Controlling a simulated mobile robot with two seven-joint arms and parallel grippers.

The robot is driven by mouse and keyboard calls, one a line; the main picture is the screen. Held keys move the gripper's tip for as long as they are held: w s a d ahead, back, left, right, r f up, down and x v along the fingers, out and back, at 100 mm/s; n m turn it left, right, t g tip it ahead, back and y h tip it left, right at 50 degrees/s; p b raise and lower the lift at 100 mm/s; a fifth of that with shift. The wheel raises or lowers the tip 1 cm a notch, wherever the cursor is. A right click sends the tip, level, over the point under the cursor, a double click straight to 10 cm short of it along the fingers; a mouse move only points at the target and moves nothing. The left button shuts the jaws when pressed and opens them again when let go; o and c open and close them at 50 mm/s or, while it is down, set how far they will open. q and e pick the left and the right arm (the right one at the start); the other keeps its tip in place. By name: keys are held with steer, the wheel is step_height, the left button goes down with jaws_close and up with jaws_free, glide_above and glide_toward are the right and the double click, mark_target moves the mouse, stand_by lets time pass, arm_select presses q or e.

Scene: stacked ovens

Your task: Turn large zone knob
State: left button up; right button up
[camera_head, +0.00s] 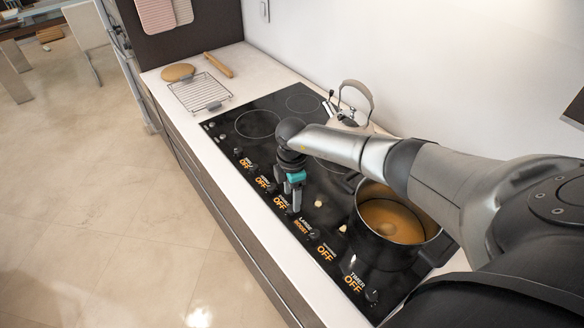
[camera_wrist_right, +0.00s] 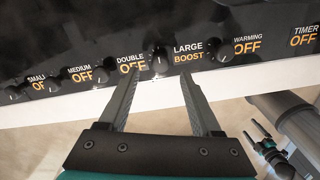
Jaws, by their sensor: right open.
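The large zone knob (camera_wrist_right: 217,50) is a small black knob just right of its LARGE label in the right wrist view. That label reads BOOST. The knob also shows in the head view (camera_head: 313,235), below the gripper. My right gripper (camera_wrist_right: 159,76) is open and empty, its fingers pointing at the control strip. Its tips lie on either side of the knob (camera_wrist_right: 158,58) between the DOUBLE and LARGE labels, left of the large knob in that view. Whether they touch the surface is unclear. My left gripper (camera_wrist_right: 262,142) shows small at lower right, away from the cooktop.
The black cooktop (camera_head: 275,112) has other knobs with labels reading OFF. A pot (camera_head: 362,215) with brownish contents stands beside my right arm, with a kettle (camera_head: 345,115) behind. A wire rack (camera_head: 200,92) lies on the far counter.

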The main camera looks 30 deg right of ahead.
step_height(320, 180, up, 11)
stand_by(0.3)
steer(key=shift+f, duration=0.1)
stand_by(0.4)
